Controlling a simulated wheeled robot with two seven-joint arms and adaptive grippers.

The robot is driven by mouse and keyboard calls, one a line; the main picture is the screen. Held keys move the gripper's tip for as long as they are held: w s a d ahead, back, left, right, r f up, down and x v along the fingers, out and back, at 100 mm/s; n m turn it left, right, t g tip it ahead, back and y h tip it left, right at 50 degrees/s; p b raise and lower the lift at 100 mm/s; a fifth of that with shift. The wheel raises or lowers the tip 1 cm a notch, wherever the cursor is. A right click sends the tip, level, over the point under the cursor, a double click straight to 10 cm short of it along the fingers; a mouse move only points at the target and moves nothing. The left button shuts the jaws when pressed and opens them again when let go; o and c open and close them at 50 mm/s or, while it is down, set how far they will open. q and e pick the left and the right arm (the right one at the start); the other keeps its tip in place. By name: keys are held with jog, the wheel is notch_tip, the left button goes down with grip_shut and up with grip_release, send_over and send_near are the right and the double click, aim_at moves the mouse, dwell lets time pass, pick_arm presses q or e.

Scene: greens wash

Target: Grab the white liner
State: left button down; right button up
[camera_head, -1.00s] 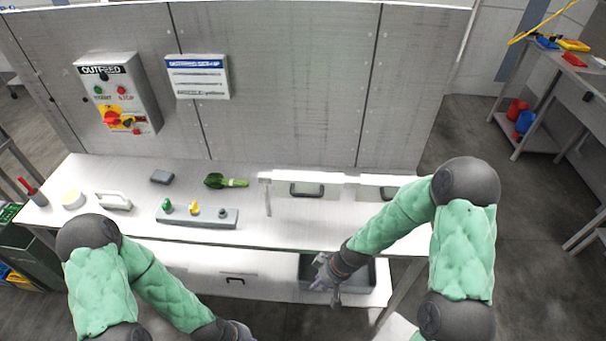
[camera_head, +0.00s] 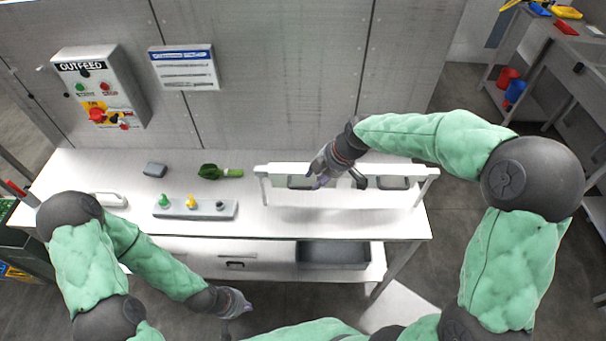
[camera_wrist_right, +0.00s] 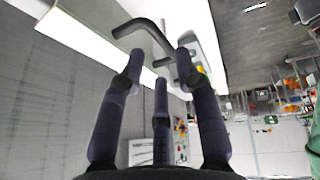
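I cannot pick out a white liner with certainty in either view. My right gripper (camera_head: 318,175) is at the white raised rack (camera_head: 410,172) on the right part of the table. In the right wrist view its dark fingers (camera_wrist_right: 160,62) are spread apart with nothing visibly held. A dark bent handle (camera_wrist_right: 150,32) shows just beyond the fingertips; whether they touch it I cannot tell. My left gripper (camera_head: 236,303) hangs low in front of the table, and its finger opening is unclear.
On the white table (camera_head: 300,222) are a grey block with knobs (camera_head: 212,210), a green brush-like item (camera_head: 215,172), a dark block (camera_head: 155,170) and a white handled item (camera_head: 108,199). A grey bin (camera_head: 333,254) sits on the lower shelf. A panelled wall stands behind.

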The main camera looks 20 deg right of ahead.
aim_at(304, 187)
jog(key=x, duration=0.8)
jog(key=shift+w+a+r, duration=0.1)
jog(key=shift+w+a, duration=0.1)
jog(key=shift+a, duration=0.05)
grip_shut()
